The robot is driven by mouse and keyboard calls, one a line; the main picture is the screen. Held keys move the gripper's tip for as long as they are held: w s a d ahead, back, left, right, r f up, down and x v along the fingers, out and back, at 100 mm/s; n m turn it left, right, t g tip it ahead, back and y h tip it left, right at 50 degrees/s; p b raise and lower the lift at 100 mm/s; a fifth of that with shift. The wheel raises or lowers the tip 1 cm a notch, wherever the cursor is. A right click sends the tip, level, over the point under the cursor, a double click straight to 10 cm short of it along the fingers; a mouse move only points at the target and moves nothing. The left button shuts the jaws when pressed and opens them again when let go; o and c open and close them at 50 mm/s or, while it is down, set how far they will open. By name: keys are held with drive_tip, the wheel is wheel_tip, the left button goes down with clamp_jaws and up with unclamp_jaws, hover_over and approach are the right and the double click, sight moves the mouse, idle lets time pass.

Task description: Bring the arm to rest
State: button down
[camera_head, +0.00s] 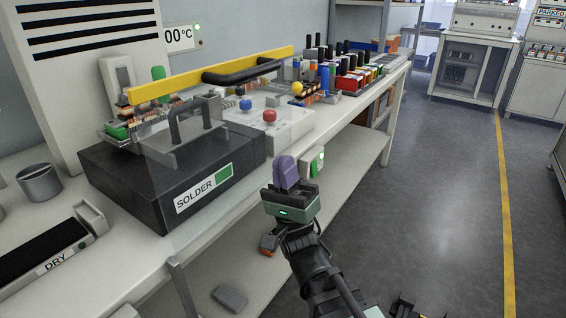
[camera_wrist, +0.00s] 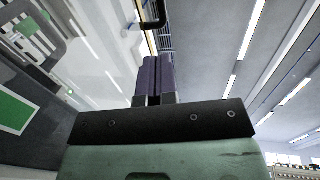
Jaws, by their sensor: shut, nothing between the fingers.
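My gripper (camera_head: 286,163) is in front of the bench's front edge, over the open side of the floor. Its purple fingers point up and are pressed together with nothing between them. In the wrist view the two fingers (camera_wrist: 151,60) stand side by side, shut. My arm comes up from the bottom of the head view, and its lower part is cut off by the frame.
The black SOLDER box (camera_head: 170,172) and its clear cover stand on the bench left of my gripper. A yellow bar (camera_head: 215,75) spans behind. A green-fronted box (camera_head: 313,162) is close behind my gripper. The grey floor (camera_head: 440,190) to the right is clear.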

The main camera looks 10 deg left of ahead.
drive_tip(key=w+d+f+m+t+h, duration=0.25)
drive_tip(key=w+f+h, duration=0.45)
drive_tip(key=h, duration=0.5)
drive_tip(key=w+d+f+m+t+h, duration=0.2)
drive_tip(key=w+d+f+m+h, duration=0.3)
drive_tip(key=w+h, duration=0.6)
drive_tip(key=s+d+f+n+g+h, duration=0.2)
drive_tip(key=d+f+n+g+h, duration=0.4)
drive_tip(key=f, duration=0.6)
drive_tip(key=s+d+f+n+g+h, duration=0.1)
drive_tip(key=s+d+f+n+g, duration=0.2)
drive_tip(key=s+d+f+g, duration=0.35)
drive_tip(key=s+d+f+n+g, duration=0.3)
drive_tip(key=s+d+n+g, duration=0.1)
drive_tip(key=s+g, duration=0.4)
wheel_tip(320, 180, up, 34)
drive_tip(key=t+p, duration=0.1)
drive_tip(key=p, duration=3.3)
drive_tip(key=shift+s+a+r+p, duration=0.15)
drive_tip(key=shift+s+p, duration=0.1)
drive_tip(key=shift+p, duration=0.1)
